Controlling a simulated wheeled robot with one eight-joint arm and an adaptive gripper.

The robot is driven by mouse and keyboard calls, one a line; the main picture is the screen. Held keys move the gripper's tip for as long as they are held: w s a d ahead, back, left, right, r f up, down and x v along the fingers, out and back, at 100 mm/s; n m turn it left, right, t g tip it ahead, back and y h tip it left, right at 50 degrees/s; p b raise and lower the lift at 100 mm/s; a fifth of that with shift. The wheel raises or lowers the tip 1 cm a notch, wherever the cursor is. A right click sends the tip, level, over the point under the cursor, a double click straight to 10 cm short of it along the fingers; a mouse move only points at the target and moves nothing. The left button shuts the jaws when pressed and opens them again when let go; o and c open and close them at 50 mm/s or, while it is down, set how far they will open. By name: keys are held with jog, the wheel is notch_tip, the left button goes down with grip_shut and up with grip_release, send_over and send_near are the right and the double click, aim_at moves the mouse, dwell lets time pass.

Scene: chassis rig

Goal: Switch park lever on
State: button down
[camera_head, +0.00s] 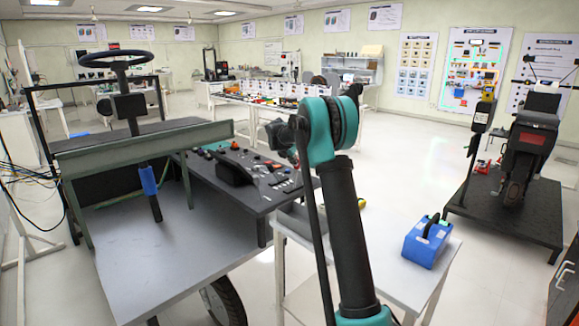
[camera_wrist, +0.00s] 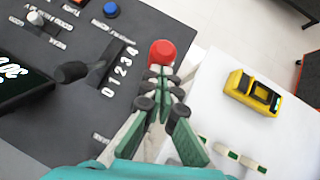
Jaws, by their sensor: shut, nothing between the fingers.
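The dark control panel (camera_head: 250,188) lies right of the steering column in the head view and fills the left of the wrist view (camera_wrist: 60,125). A black-knobbed lever (camera_wrist: 72,72) sits beside a slot marked 0 to 4. A smaller lever switch (camera_wrist: 37,20) with white labels too blurred to read is at the upper left. I cannot tell which is the park lever. A red round knob (camera_wrist: 162,53) is at the panel's edge. My gripper (camera_wrist: 161,76) is shut and empty, its fingertips overlapping the knob's lower edge in view; contact is unclear.
A blue button (camera_wrist: 111,9) is on the panel. A white table stands right of it, bearing a yellow device (camera_wrist: 256,94) and a blue box (camera_head: 427,243). The steering wheel (camera_head: 103,60) and green frame (camera_head: 145,150) stand left.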

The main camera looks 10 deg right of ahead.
jog(key=shift+w+d, duration=0.65)
jog(key=shift+d, duration=0.3)
jog(key=shift+d+r, duration=0.1)
jog(key=shift+d, duration=0.05)
jog(key=v, duration=1.3)
jog(key=shift+s+a+f, duration=0.2)
jog(key=shift+s+a, duration=0.05)
jog(key=shift+s, duration=0.15)
